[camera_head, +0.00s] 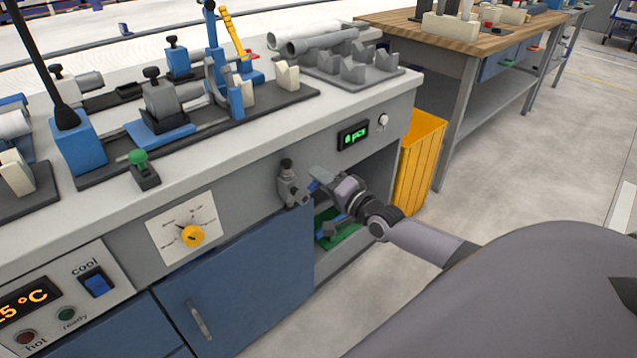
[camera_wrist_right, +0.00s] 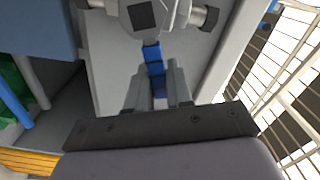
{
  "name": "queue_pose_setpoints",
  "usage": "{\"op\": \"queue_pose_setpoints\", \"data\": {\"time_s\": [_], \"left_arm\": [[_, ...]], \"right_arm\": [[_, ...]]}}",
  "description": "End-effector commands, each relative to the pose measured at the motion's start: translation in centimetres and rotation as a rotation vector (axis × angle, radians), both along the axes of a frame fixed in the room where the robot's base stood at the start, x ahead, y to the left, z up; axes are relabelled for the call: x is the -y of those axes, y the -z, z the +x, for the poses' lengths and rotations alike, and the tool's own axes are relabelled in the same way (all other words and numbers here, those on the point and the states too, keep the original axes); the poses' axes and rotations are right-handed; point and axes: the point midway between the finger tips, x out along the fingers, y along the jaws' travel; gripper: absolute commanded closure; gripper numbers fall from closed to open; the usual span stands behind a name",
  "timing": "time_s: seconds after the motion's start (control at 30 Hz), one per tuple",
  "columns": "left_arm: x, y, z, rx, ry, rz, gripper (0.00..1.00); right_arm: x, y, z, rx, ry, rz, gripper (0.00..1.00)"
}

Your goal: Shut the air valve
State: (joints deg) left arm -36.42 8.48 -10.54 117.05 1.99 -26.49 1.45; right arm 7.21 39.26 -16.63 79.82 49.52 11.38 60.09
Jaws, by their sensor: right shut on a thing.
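The air valve (camera_head: 291,188) is a grey fitting with a dark knob on top, mounted on the front face of the bench. Its blue lever (camera_head: 313,186) sticks out from the valve body toward my right gripper (camera_head: 324,180). In the right wrist view the valve body (camera_wrist_right: 143,16) is at the top, and the blue lever (camera_wrist_right: 152,55) runs down between the fingers. My right gripper (camera_wrist_right: 155,84) is shut on the lever's outer part, which the fingers partly hide. My left gripper is not in view.
A yellow dial (camera_head: 191,236) and a blue cabinet door (camera_head: 236,284) are left of and below the valve. A small green counter display (camera_head: 353,135) is above right. An open shelf with a green tray (camera_head: 341,232) lies below; a yellow bin (camera_head: 419,165) stands right.

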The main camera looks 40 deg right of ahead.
Motion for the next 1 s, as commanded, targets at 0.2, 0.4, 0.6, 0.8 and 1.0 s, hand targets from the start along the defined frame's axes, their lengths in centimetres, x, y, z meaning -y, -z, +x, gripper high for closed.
{"op": "queue_pose_setpoints", "data": {"time_s": [0.2, 0.4, 0.6, 0.8, 1.0], "left_arm": [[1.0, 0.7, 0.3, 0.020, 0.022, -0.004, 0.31], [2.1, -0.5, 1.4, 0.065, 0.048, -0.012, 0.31], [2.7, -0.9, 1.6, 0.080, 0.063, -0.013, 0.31], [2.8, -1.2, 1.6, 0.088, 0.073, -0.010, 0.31], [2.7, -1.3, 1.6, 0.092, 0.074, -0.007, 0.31]], "right_arm": [[0.3, 1.6, 0.0, -0.016, -0.001, 0.172, 1.00], [0.4, 2.2, 0.0, -0.026, -0.001, 0.286, 1.00], [0.4, 2.4, 0.0, -0.031, -0.001, 0.354, 1.00], [0.4, 2.5, 0.0, -0.033, -0.001, 0.382, 1.00], [0.3, 2.5, 0.0, -0.035, -0.001, 0.387, 1.00]]}}
